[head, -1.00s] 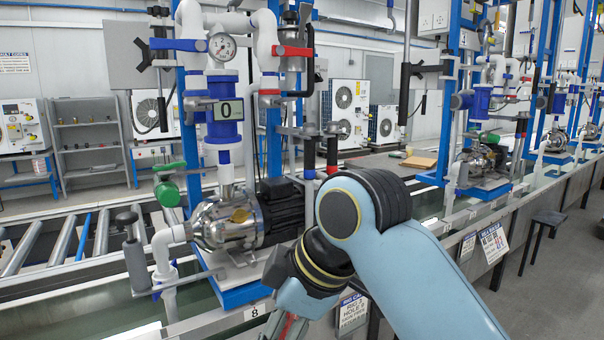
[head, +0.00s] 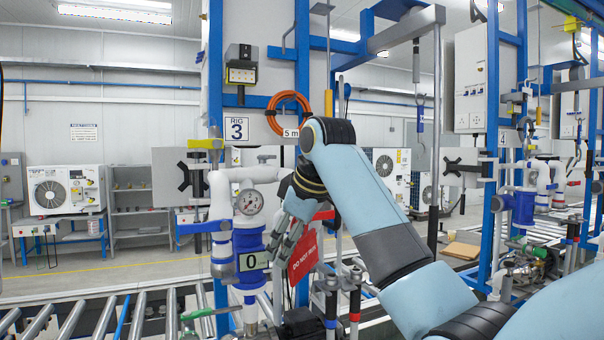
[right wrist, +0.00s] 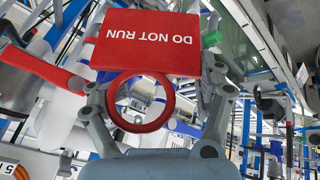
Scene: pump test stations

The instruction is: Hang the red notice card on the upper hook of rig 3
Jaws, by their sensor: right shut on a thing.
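The red notice card (head: 303,257), lettered DO NOT RUN, hangs tilted below my right gripper (head: 284,242) in the head view. In the right wrist view the card (right wrist: 147,42) lies beyond a red ring (right wrist: 140,103), between the fingers of my right gripper (right wrist: 155,85). My right gripper is shut on the card; the exact contact is hard to see. I cannot make out which part is the upper hook. My left gripper is not in view.
An orange hose coil (head: 289,113) hangs on rig 3 above my right wrist. A pressure gauge (head: 249,202), blue pump column with display (head: 252,262) and red valve lever (head: 323,215) stand close to the gripper. A crane hook (head: 420,122) hangs right.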

